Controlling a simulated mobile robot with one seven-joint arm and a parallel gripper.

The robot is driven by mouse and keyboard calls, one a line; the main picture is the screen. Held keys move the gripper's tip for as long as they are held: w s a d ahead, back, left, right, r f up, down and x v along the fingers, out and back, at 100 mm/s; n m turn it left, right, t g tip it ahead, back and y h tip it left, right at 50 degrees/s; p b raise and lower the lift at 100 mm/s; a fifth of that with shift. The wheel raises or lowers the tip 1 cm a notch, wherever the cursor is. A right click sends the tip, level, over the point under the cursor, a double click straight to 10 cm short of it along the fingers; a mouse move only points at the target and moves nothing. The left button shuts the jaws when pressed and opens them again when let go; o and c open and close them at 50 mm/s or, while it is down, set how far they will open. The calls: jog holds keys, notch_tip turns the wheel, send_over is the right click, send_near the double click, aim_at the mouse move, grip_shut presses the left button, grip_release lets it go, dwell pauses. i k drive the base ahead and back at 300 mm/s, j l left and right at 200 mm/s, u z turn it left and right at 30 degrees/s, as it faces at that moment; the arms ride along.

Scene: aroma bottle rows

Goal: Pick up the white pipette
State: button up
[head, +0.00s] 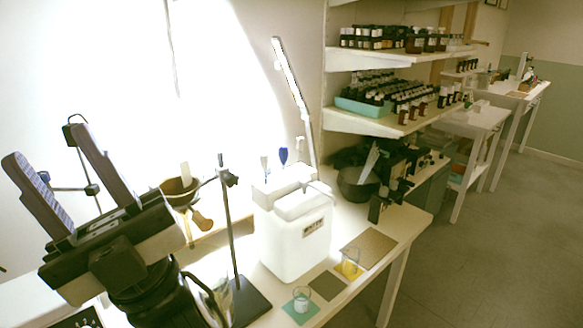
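My gripper (48,146) is at the left, its two dark fingers pointing up and spread wide apart with nothing between them. A small white item (264,166), possibly the white pipette, stands upright on top of the white boxy device (292,245); it is too small to be sure. My gripper is well to the left of both and touches neither. A pale slender item (371,160) leans in a dark bowl (357,186) farther right; I cannot tell if it is a pipette.
A metal stand (231,240) with a dark base rises between my gripper and the white device. Shelves of dark bottles (400,95) hang behind at the right. The floor at right is clear.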

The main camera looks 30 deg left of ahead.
aim_at(264, 159)
jog(key=i+l, duration=0.5)
jog(key=i, duration=0.15)
jog(key=i+l, duration=0.95)
jog(key=i, duration=0.3)
jog(key=i+l+u, duration=0.15)
jog(key=u, duration=0.35)
jog(key=i+l+u, duration=0.15)
jog(key=u, duration=0.3)
